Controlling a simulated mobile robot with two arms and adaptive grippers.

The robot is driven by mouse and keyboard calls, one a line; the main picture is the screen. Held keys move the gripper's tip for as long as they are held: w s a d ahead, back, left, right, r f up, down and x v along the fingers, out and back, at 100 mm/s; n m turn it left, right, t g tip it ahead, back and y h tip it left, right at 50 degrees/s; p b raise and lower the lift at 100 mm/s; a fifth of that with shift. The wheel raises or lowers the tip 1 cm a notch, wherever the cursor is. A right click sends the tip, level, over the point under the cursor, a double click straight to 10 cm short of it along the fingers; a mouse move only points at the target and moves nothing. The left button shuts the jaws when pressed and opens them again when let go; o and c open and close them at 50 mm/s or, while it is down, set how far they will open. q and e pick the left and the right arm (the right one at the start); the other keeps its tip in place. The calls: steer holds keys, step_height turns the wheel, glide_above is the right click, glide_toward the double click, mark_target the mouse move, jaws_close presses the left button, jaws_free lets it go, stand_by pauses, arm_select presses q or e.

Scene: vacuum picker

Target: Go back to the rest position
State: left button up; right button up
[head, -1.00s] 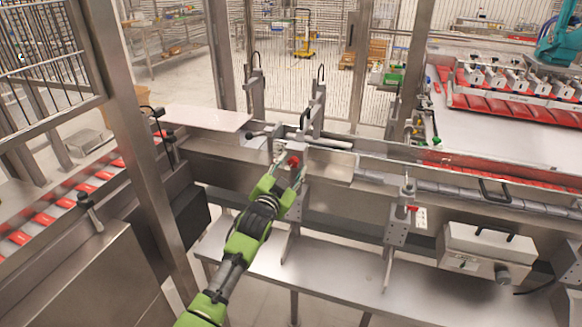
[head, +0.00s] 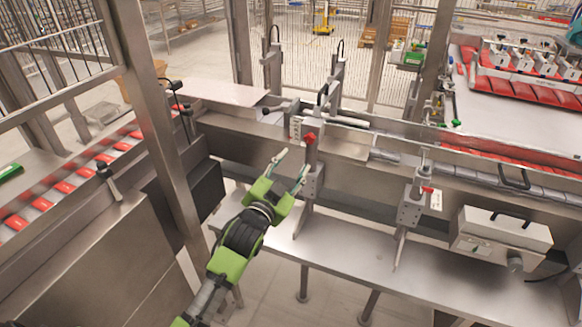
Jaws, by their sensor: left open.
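My left gripper (head: 290,172) is open and empty in the middle of the head view. It hangs in front of the metal conveyor frame, just left of a bracket with a red knob (head: 309,139). Its green and black arm comes up from the bottom left. I cannot tell whether a fingertip touches the bracket. My right gripper is not in view.
A steel shelf (head: 345,262) runs below the conveyor. A grey box with a handle (head: 500,239) stands on its right. A steel post (head: 150,130) rises left of my arm. Red packs (head: 65,187) lie on the left conveyor. A wire fence stands behind.

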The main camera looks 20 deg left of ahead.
arm_select(q)
steer(key=shift+s, duration=0.4)
steer(key=s+f+n+g, duration=0.1)
steer(key=s+f+g, duration=0.1)
steer(key=f, duration=0.9)
steer(key=s+f+g, duration=0.2)
steer(key=f, duration=0.9)
steer(key=s+f+n+g, duration=0.1)
steer(key=s+f+g, duration=0.2)
steer(key=s+f, duration=0.6)
steer(key=s+f+g, duration=0.2)
steer(key=s+f, duration=0.2)
steer(key=f, duration=0.8)
steer(key=s+f+g, duration=0.2)
steer(key=s+f, duration=0.4)
steer(key=s, duration=0.7)
steer(key=s+f+n+g, duration=0.1)
steer(key=s+f+g, duration=0.2)
steer(key=s+f, duration=0.4)
steer(key=s+f+g, duration=0.3)
steer(key=s+f, duration=0.4)
steer(key=s, duration=1.3)
steer(key=shift+s+a+n+y, duration=0.2)
steer(key=shift+n+y, duration=0.1)
steer(key=shift+n, duration=0.1)
